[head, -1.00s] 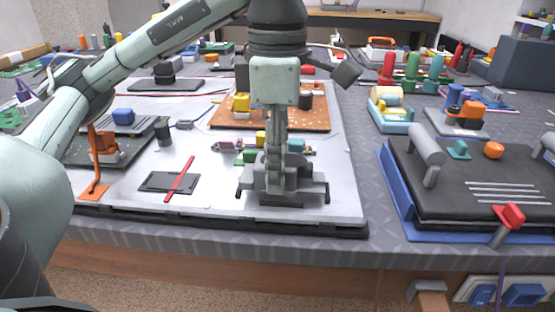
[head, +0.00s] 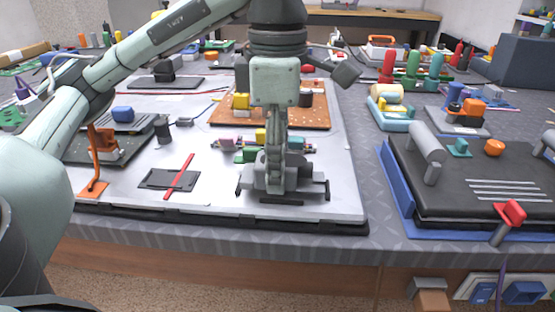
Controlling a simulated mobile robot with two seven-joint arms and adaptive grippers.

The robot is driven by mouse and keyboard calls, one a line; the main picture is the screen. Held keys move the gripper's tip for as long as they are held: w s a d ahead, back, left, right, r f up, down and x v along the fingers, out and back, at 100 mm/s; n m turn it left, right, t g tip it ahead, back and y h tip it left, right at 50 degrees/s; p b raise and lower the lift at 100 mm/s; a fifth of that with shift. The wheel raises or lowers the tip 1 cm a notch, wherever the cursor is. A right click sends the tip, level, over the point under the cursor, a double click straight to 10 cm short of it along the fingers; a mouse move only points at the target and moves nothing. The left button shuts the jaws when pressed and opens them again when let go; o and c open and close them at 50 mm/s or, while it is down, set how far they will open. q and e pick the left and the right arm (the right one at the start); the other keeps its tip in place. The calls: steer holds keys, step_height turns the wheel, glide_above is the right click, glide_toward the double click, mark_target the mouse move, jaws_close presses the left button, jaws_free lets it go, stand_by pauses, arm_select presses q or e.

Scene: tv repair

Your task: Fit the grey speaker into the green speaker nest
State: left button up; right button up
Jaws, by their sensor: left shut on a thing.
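My left gripper (head: 283,192) points down low over the front of the white panel (head: 215,200). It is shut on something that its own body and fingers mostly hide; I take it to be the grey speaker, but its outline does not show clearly. A dark bar shows low between the fingers. Just behind the gripper, to its left, is a green part (head: 245,156), which may be the green speaker nest; the gripper partly covers this area. My right gripper is not in view.
A red stick (head: 181,176) lies across a dark plate left of the gripper. An orange clamp (head: 97,160) stands at the panel's left. An orange board (head: 311,113) lies behind. A black panel in a blue tray (head: 398,205) is at right.

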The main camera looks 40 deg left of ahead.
arm_select(q)
steer(key=shift+f+b, duration=0.45)
steer(key=shift+f, duration=0.15)
steer(key=o, duration=1.4)
steer(key=shift+r, duration=0.15)
step_height(320, 180, up, 12)
steer(key=shift+f, duration=0.1)
steer(key=shift+s, duration=0.1)
